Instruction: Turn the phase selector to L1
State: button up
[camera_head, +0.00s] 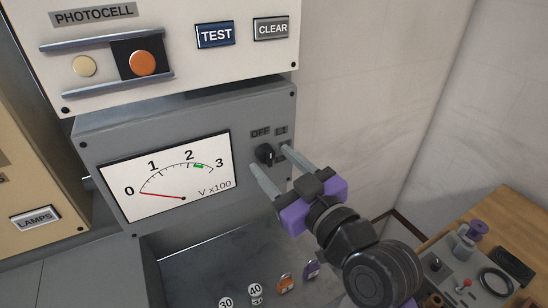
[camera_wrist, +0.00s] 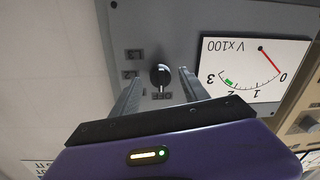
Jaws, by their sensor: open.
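The phase selector (camera_head: 264,153) is a small black knob on the grey meter panel, right of the dial. Small labels sit around it; the one above reads OFF, and the label to its right is too small to read surely. In the wrist view the selector (camera_wrist: 160,77) appears upside down between my finger tips. Its narrow grip lies roughly in line with the OFF label, though its pointing end is hard to tell. My gripper (camera_head: 269,158) is open, with one finger on each side of the knob and visible gaps; contact is not seen.
The meter (camera_head: 165,175), marked V x100, has its red needle near 0. Above are the TEST button (camera_head: 215,33), CLEAR button (camera_head: 271,29) and PHOTOCELL slide (camera_head: 110,65). A wooden bench (camera_head: 520,215) with parts stands right. Plain wall lies beyond the panel's right edge.

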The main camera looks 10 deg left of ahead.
jog(key=shift+w+a, duration=0.3)
jog(key=shift+w, duration=0.1)
jog(key=shift+c, duration=0.2)
grip_shut()
jog(key=shift+m, duration=0.3)
jog(key=m+p, duration=0.1)
jog(key=m, duration=0.2)
jog(key=shift+m, duration=0.4)
jog(key=shift+m+p, duration=1.2)
jog(key=shift+m, duration=1)
jog(key=shift+f+t, duration=0.1)
jog(key=shift+t, duration=0.2)
